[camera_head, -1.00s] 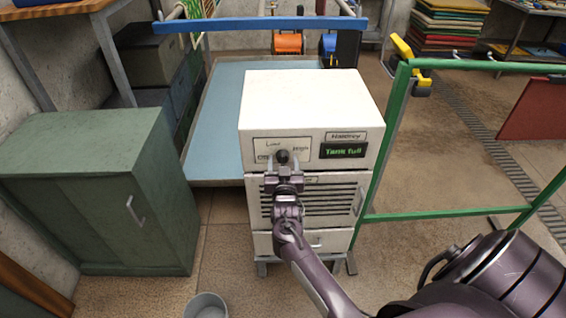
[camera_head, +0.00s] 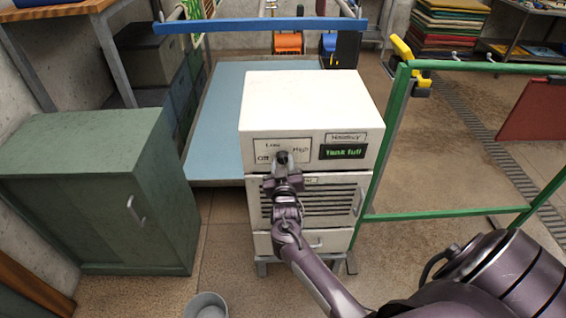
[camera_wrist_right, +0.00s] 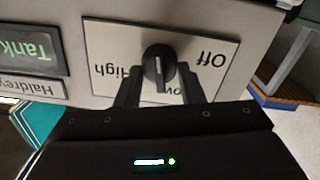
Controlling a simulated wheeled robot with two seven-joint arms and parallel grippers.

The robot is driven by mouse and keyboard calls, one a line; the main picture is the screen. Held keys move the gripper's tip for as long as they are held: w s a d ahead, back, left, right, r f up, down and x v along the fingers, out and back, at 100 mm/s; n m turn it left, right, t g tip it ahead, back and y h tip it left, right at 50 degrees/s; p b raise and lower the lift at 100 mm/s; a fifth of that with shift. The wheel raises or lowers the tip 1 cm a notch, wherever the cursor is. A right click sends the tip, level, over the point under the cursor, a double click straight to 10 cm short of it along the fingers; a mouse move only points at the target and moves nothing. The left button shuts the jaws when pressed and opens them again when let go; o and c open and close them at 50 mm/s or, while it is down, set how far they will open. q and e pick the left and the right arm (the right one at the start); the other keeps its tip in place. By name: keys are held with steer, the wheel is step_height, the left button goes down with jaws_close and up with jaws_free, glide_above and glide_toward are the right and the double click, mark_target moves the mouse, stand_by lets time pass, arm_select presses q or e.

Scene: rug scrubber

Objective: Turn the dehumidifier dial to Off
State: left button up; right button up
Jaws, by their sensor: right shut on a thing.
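The white dehumidifier (camera_head: 310,105) stands in the middle of the head view, with a black dial (camera_head: 282,157) on its front label plate. The plate reads Off at left, Low at top and High at right. In the right wrist view the plate is upside down, and the white mark on the dial (camera_wrist_right: 160,66) appears to point toward Low. My right gripper (camera_head: 285,167) is shut on the dial, one finger on each side; its fingers also show in the wrist view (camera_wrist_right: 160,86). My left gripper is not in view.
A lit display (camera_head: 343,151) reads "Tank full" right of the dial. A green cabinet (camera_head: 100,190) stands at left, a green rail frame (camera_head: 440,217) at right. A blue-topped platform (camera_head: 215,120) is behind, and a grey bucket (camera_head: 206,305) is on the floor in front.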

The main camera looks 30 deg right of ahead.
steer(key=n+p, duration=0.1)
steer(key=n, duration=0.4)
steer(key=shift+a+n+p, duration=0.1)
steer(key=shift+n+p, duration=0.2)
steer(key=shift+f+n+p, duration=0.1)
steer(key=shift+n+p, duration=0.35)
steer(key=shift+n, duration=1.35)
steer(key=o, duration=1)
steer(key=b+v, duration=0.1)
steer(key=v, duration=0.6)
steer(key=shift+s+a, duration=0.25)
steer(key=shift+s, duration=0.05)
